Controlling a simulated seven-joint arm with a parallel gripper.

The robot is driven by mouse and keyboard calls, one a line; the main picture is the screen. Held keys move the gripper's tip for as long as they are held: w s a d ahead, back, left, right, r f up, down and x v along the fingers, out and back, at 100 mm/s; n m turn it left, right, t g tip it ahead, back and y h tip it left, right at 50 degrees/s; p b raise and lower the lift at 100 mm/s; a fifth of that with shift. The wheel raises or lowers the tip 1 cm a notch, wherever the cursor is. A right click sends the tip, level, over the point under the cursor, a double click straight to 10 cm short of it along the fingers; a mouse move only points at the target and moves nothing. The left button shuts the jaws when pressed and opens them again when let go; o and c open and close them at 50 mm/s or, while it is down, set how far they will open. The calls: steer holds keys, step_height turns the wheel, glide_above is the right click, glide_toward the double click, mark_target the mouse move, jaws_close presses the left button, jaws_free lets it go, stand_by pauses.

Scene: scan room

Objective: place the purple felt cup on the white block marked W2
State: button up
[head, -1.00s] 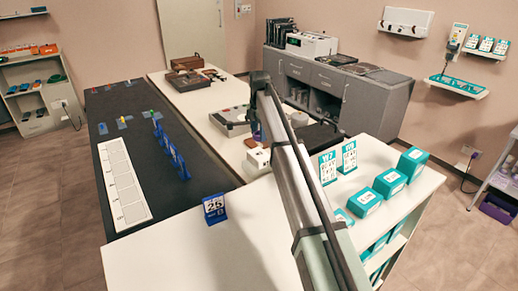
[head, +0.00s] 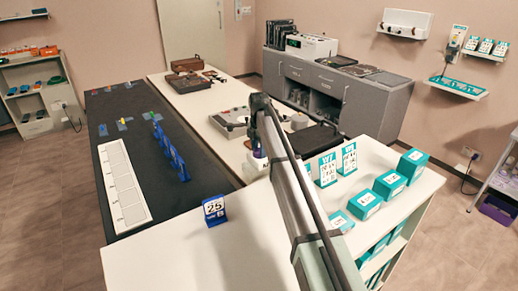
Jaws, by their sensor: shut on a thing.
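My gripper (head: 254,137) points down at the end of my arm, over the white table. It is partly hidden behind the arm. It is shut on the purple felt cup (head: 257,153), of which only a small dark purple patch shows. The cup is right at the top of a white block (head: 256,167); I cannot tell whether it touches the block. No W2 marking is readable on this block, and the arm hides its right side.
Teal cards (head: 327,168) and teal boxes (head: 390,184) stand on the right. A blue stand marked 25 (head: 214,209) is at front left. The front white surface (head: 205,260) is mostly clear.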

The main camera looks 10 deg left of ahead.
steer(key=o, duration=1)
step_height(320, 180, up, 12)
steer(key=shift+r, duration=0.15)
